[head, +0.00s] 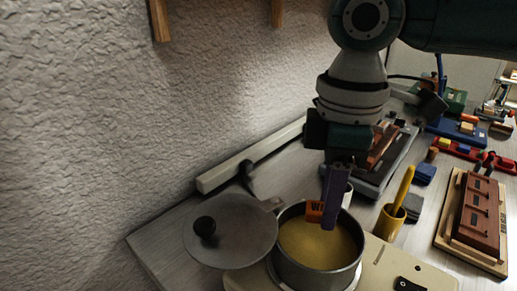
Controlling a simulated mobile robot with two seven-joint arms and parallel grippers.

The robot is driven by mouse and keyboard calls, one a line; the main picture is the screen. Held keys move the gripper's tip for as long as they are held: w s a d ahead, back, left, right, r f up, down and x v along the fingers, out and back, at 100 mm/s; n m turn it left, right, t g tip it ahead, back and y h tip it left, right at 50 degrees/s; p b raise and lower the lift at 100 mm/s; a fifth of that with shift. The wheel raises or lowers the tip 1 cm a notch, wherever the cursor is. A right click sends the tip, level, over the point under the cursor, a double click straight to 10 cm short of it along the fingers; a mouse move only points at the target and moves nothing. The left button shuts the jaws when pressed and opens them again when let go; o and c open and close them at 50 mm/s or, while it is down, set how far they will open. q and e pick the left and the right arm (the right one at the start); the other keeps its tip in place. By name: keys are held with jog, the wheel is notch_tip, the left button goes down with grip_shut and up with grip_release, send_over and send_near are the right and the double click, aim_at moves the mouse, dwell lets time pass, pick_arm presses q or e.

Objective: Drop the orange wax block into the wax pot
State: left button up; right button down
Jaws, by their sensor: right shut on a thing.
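The orange wax block (315,209), with dark lettering on its side, is at the tip of my right gripper (328,208). The gripper is shut on it and points down, with a purple finger covering the block's right part. The block appears over the wax pot (353,274), a grey round pot holding yellowish wax. Its exact height above the wax is hard to tell. A grey lid (238,243) with a black knob is beside the pot on the left. My left gripper is not in view.
A brown wooden block on a board (473,217) lies farther right. Several small coloured items crowd the back right. A textured wall (120,100) borders the left side.

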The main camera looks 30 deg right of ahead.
jog(key=shift+f, duration=0.4)
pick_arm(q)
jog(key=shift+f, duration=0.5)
pick_arm(e)
jog(key=shift+r, duration=0.1)
jog(key=shift+c, duration=2.3)
grip_release()
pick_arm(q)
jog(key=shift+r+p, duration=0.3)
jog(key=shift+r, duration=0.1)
pick_arm(e)
notch_tip(320, 180, up, 10)
